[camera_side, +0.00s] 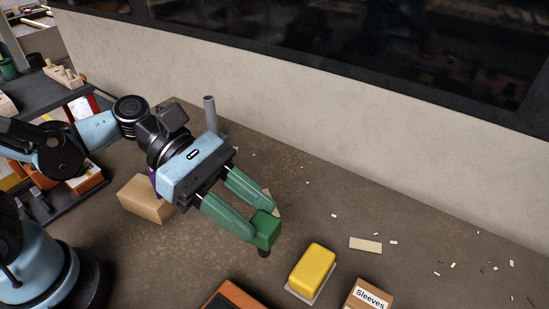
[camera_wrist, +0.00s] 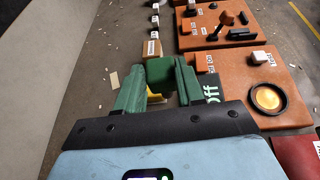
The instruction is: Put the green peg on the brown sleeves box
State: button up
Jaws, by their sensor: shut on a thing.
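My gripper (camera_side: 260,222) has green fingers and is shut on the green peg, a block-shaped green piece (camera_side: 266,232) with a dark end below it. In the wrist view the peg (camera_wrist: 160,71) sits between the two fingertips. It appears held above the table. The brown sleeves box (camera_side: 370,296), labelled "Sleeves", is at the bottom edge of the side view, to the right of and nearer than my gripper, and partly cut off. In the wrist view the box (camera_wrist: 152,48) shows just beyond the peg, its lower part hidden by it.
A yellow block (camera_side: 314,268) on a pale base stands between my gripper and the box. A plain cardboard box (camera_side: 146,199) and a grey upright post (camera_side: 210,113) are behind my gripper. Orange boards (camera_wrist: 240,75) with parts lie at the right in the wrist view.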

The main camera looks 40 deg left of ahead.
jog(key=s+d+r+g, duration=0.1)
jog(key=s+d+r, duration=0.25)
jog(key=d, duration=0.45)
jog(key=s+d+r, duration=0.3)
jog(key=d+r, duration=0.1)
jog(key=d, duration=0.4)
jog(key=shift+m, duration=0.4)
jog(key=shift+w+a+f, duration=0.15)
jog(key=shift+w+f, duration=2.6)
jog(key=shift+f, duration=0.1)
jog(key=shift+w+a+f, duration=0.15)
jog(key=shift+w+f, duration=2.6)
jog(key=shift+f, duration=0.05)
jog(key=shift+f, duration=0.1)
jog(key=o, duration=1.1)
jog(key=shift+c, duration=0.2)
